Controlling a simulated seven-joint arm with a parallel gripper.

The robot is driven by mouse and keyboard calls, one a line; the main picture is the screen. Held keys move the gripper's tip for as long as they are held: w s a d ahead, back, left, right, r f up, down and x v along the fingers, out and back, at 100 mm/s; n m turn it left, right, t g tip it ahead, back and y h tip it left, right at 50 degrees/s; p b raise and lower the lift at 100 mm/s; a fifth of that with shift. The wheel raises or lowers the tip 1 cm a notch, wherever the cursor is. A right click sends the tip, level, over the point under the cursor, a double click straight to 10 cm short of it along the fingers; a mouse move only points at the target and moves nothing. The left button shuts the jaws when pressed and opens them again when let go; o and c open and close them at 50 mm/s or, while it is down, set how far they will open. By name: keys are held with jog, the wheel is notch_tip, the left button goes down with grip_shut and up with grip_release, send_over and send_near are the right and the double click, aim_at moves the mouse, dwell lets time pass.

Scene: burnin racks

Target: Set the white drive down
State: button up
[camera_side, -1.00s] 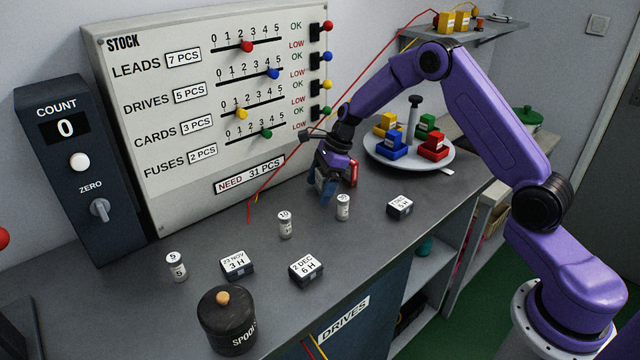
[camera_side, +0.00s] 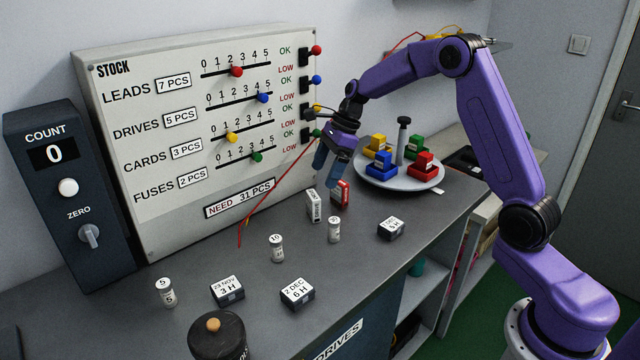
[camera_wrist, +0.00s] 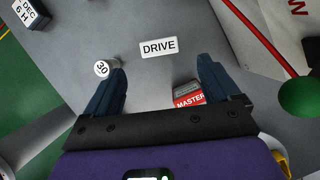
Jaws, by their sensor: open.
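The white drive (camera_side: 313,206) stands upright on the grey bench, in front of the stock board. In the wrist view its top, labelled DRIVE (camera_wrist: 159,47), shows ahead of the fingertips, and no finger touches it. My gripper (camera_side: 328,170) is open and empty, above and just behind the white drive.
A small white canister (camera_side: 334,230) stands close to the white drive, near the left finger in the wrist view (camera_wrist: 103,68). Several canisters and dark labelled blocks (camera_side: 297,294) stand nearer the front. A round tray (camera_side: 436,183) with coloured blocks lies behind right.

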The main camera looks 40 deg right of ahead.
jog(key=shift+s+d+r, duration=0.1)
jog(key=shift+d+r, duration=0.05)
jog(key=shift+r, duration=0.3)
jog(key=s+a+r+n+g+h, duration=0.1)
jog(key=s+a+r+n, duration=0.1)
jog(key=s+a+n, duration=0.55)
jog(key=s+a+r+n+g+h, duration=0.1)
jog(key=s+a+n, duration=0.4)
jog(key=s+n, duration=0.5)
jog(key=s+d+n, duration=0.2)
jog(key=s+n, duration=0.7)
jog(key=s, duration=0.2)
jog(key=s+d+f+n+h, duration=0.1)
jog(key=s+n, duration=0.7)
jog(key=s, duration=0.4)
jog(key=shift+d+n+h, duration=0.3)
jog(key=shift+d+n, duration=0.05)
dwell(3.1)
